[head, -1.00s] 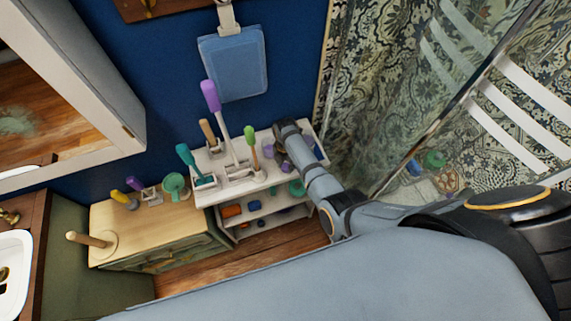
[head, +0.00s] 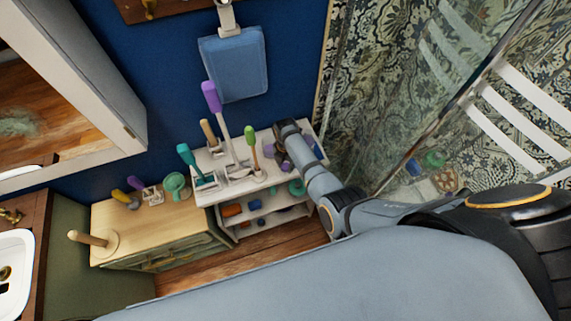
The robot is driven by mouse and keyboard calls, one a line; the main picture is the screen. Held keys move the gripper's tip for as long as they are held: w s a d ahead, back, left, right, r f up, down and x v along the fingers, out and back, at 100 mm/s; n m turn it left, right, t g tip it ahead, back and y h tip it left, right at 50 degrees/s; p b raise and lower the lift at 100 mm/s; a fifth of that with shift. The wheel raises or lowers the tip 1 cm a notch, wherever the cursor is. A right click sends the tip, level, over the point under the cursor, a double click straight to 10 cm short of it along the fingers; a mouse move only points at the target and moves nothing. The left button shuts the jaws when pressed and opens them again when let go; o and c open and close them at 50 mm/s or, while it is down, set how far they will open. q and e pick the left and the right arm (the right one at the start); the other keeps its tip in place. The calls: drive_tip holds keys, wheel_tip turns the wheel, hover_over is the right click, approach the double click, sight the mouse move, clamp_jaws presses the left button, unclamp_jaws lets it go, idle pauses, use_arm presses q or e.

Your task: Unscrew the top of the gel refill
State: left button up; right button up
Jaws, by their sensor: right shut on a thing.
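My right gripper (head: 282,152) reaches down over the right part of the white shelf unit's top (head: 228,187). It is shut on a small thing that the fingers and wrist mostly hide. The gel refill and its top cannot be made out clearly; from its place, the held thing seems to be the refill's top. A small purple item (head: 268,150) stands just left of the fingers, and a blue item (head: 311,146) lies to their right. My left gripper is not in view.
Green-handled (head: 250,137), purple-handled (head: 211,97) and teal-handled (head: 185,153) tools stand upright left of the gripper. A wooden cabinet (head: 120,215) stands further left. A glass shower screen (head: 440,110) rises at the right.

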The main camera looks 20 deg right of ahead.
drive_tip(key=o, duration=1.2)
drive_tip(key=shift+r+p, duration=1.45)
drive_tip(key=shift+p, duration=0.1)
drive_tip(key=shift+r, duration=2.55)
